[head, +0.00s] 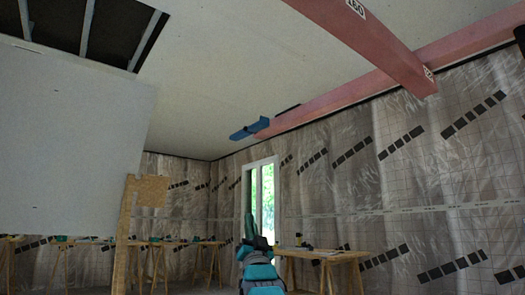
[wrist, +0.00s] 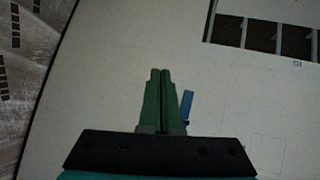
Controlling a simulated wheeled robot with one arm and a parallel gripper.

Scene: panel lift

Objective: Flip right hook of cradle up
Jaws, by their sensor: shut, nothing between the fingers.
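Red beams, seemingly the lift's cradle (head: 345,92), run overhead under the ceiling at the right. A blue part (head: 250,130), probably the hook, is at the far left end of the long beam and looks flat. A small blue upright piece (wrist: 187,103) shows right of my fingers in the wrist view; I cannot tell whether it touches them. My gripper (head: 249,214) points upward below the blue part in the head view, apart from it in the picture. In the wrist view its green fingers (wrist: 160,72) are together and empty.
A large pale panel (head: 75,140) fills the left. A wooden post (head: 125,235) stands beside it. Workbenches (head: 325,256) line the walls, with a window (head: 262,195) behind my arm. The ceiling (wrist: 110,50) has an open, slatted gap (wrist: 262,36).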

